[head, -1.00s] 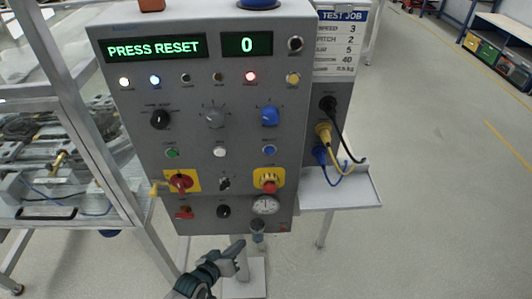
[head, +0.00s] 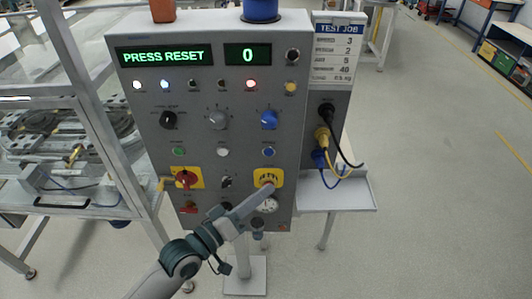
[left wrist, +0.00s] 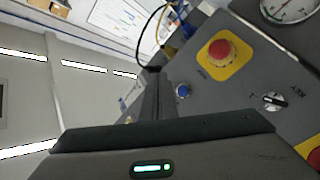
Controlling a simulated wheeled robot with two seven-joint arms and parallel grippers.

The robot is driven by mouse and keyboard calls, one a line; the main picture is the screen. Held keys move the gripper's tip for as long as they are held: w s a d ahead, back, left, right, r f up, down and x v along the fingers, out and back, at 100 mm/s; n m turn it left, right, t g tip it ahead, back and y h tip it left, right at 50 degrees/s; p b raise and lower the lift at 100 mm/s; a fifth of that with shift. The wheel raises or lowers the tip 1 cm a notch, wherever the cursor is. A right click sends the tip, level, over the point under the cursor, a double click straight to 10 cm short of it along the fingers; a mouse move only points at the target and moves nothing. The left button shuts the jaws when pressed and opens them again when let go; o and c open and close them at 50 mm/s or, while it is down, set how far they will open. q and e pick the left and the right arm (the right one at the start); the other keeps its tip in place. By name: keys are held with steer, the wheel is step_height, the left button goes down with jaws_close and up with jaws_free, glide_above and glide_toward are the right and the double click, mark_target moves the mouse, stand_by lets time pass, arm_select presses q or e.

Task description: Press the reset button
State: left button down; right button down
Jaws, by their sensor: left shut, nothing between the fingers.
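The grey control panel (head: 240,100) shows "PRESS RESET" on its green-lettered display (head: 165,55). A row of three push buttons sits at mid height: green (head: 179,152), white (head: 223,152) and blue (head: 268,152). Their small labels are too blurred to read for sure. My left gripper (head: 269,190) is shut and empty, just below the blue button, overlapping the yellow-backed red emergency stop (head: 266,177). In the left wrist view the shut fingers (left wrist: 153,72) are beside the blue button (left wrist: 182,90); contact cannot be told. My right gripper is out of view.
The red emergency stop also shows in the left wrist view (left wrist: 219,51), near the fingers. A gauge (head: 267,205) and a red rotary switch (head: 185,178) are close by. Cables (head: 340,165) hang at the panel's right side over a small shelf (head: 340,197).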

mark_target(269, 152)
arm_select(q)
steer(key=shift+s+d+r, duration=0.15)
steer(key=shift+s+r, duration=0.25)
steer(key=shift+r, duration=0.4)
steer(key=shift+w, duration=0.15)
steer(key=w+b, duration=0.4)
steer(key=w, duration=0.4)
steer(key=shift+w, duration=0.3)
steer(key=shift+w, duration=0.85)
stand_by(2.5)
steer(key=shift+s, duration=0.2)
steer(key=shift+s+p, duration=0.45)
steer(key=shift+s, duration=0.2)
stand_by(0.3)
